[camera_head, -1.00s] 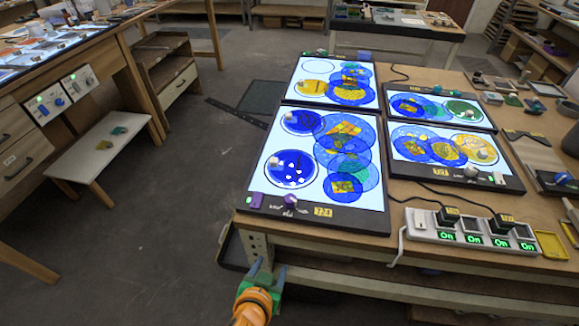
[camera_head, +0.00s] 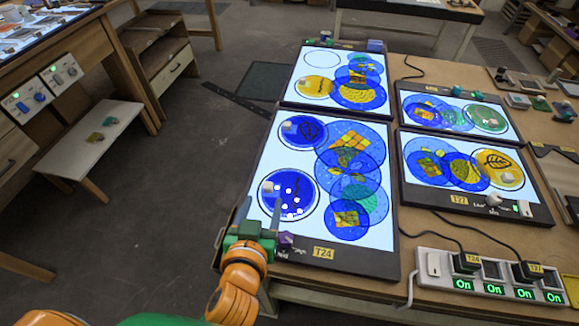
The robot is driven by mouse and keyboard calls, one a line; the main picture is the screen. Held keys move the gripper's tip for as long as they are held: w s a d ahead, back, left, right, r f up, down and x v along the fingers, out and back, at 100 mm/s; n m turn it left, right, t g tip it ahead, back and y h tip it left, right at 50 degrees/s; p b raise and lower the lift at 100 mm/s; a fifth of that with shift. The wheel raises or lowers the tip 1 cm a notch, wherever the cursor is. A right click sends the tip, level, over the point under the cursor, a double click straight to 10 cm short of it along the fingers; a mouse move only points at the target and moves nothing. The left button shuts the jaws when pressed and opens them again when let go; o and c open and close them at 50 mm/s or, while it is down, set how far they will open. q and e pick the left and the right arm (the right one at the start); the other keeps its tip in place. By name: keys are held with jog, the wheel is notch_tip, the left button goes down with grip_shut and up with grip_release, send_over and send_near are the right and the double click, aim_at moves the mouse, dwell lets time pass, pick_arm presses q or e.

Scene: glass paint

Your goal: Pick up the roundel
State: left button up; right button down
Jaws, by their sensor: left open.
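Several round glass roundels lie on lit light panels. A dark blue roundel with white dots (camera_head: 300,206) lies at the lower left of the nearest panel (camera_head: 375,238), inside a drawn outline. Above it is a dark blue roundel with a leaf-like mark (camera_head: 303,131). Overlapping blue roundels with yellow patterns (camera_head: 353,145) lie to the right. My left gripper (camera_head: 261,212) is open and empty, its fingers pointing away from me over the panel's near left corner, close to the dotted roundel. I cannot tell if it touches. My right gripper is out of view.
Other panels hold a yellow roundel (camera_head: 498,168) and a green one (camera_head: 487,118). A power strip (camera_head: 490,285) with cables sits at the front right. A purple knob (camera_head: 286,240) stands on the near panel's frame. A low stool (camera_head: 92,140) is on the left.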

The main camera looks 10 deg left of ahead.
aim_at(268, 187)
pick_arm(q)
jog(key=p+x, duration=0.1)
jog(key=x, duration=0.6)
jog(key=shift+w+f, duration=0.1)
jog(key=shift+f, duration=0.2)
jog(key=shift+r, duration=0.1)
grip_shut()
dwell(0.8)
